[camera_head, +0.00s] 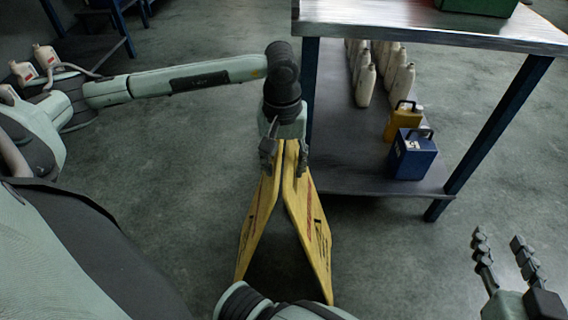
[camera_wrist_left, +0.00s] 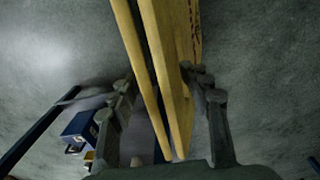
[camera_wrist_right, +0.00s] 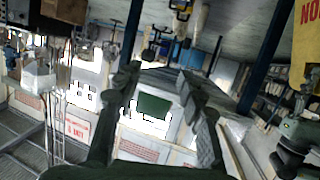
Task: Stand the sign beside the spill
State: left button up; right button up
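The yellow folding sign (camera_head: 313,232) is in the lower middle of the head view, its two panels close together at the top and spread apart below. My left gripper (camera_head: 285,158) is at its top edge, one finger on each side. In the left wrist view the sign (camera_wrist_left: 160,60) passes between the spread fingers, with a narrow gap on the left and the right finger close to the panel. Whether its feet touch the floor is unclear. My right gripper (camera_head: 505,258) is open and empty at the lower right. No spill can be made out.
A metal-topped table (camera_head: 420,22) with a lower shelf stands right of the sign. The shelf holds pale bottles (camera_head: 366,84), a yellow can (camera_head: 403,121) and a blue can (camera_head: 412,155). Two white bottles (camera_head: 45,57) are at far left. Floor left of the sign is clear.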

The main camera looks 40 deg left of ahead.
pick_arm(q)
jog(key=shift+o, duration=0.4)
pick_arm(e)
jog(key=shift+d, duration=0.1)
pick_arm(q)
notch_tip(320, 180, up, 12)
jog(key=p, duration=0.1)
jog(key=shift+r, duration=0.15)
pick_arm(e)
jog(key=s+d+f+g+h, duration=0.2)
jog(key=d+f+g, duration=0.1)
jog(key=f, duration=0.2)
jog(key=shift+d, duration=0.35)
pick_arm(q)
jog(key=shift+a, duration=0.1)
